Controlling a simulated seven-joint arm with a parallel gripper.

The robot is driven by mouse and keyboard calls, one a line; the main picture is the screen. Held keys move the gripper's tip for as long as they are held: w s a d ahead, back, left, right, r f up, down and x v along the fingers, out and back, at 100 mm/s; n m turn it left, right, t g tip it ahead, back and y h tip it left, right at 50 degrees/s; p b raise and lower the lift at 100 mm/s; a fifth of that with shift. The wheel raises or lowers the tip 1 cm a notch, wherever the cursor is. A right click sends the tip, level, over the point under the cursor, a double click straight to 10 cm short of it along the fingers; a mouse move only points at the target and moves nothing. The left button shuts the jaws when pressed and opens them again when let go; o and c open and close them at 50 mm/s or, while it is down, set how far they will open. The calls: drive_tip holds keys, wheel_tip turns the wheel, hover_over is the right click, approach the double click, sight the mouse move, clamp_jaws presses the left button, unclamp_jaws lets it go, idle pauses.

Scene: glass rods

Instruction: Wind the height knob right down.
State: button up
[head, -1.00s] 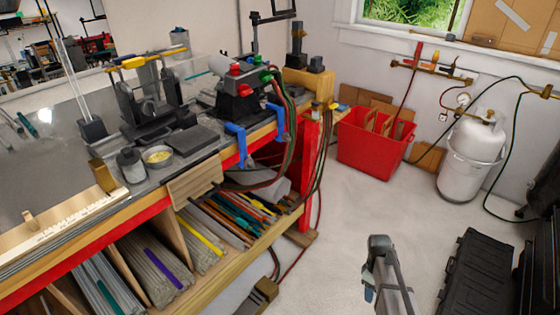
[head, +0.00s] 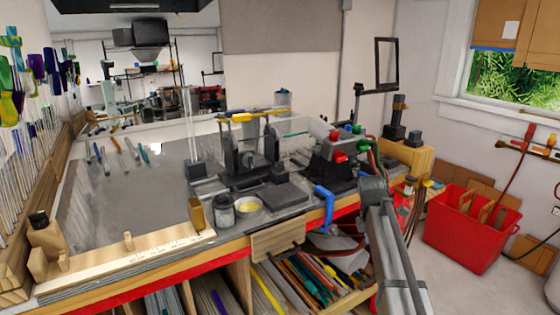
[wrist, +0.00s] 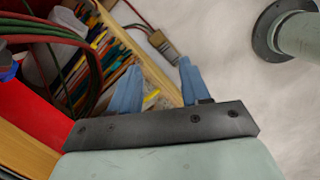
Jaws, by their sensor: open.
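I cannot pick out which knob is the height knob. A black stand with a yellow-topped bar (head: 243,160) is on the bench; any knob on it is too small to tell. Right of it is a dark burner (head: 335,150) with red, green and blue knobs. My gripper's two blue fingers (wrist: 157,88) are apart and empty in the wrist view. They point down past the bench's side, over the rod shelf and floor. In the head view my grey arm rises before the bench's right end, and the fingers are not clearly visible there.
The bench top (head: 140,195) holds a jar (head: 223,212), a bowl (head: 248,205) and a dark block (head: 284,196). A blue clamp (head: 325,208) grips the front edge. Hoses (wrist: 78,50) hang close beside the fingers. A red bin (head: 470,235) stands right, with clear floor before it.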

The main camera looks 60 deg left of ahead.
drive_tip(key=s+a+r+n+t+y, duration=0.1)
drive_tip(key=s+a+r+n, duration=0.15)
drive_tip(key=a+r, duration=0.35)
drive_tip(key=s+a+r+n, duration=0.1)
drive_tip(key=s+a+r, duration=0.25)
drive_tip(key=r, duration=0.45)
drive_tip(key=n+t+y, duration=0.1)
drive_tip(key=n, duration=0.6)
approach(279, 162)
drive_tip(key=shift+y, duration=0.3)
drive_tip(key=x, duration=0.8)
drive_tip(key=shift+w+d, duration=0.1)
drive_tip(key=shift+d, duration=0.05)
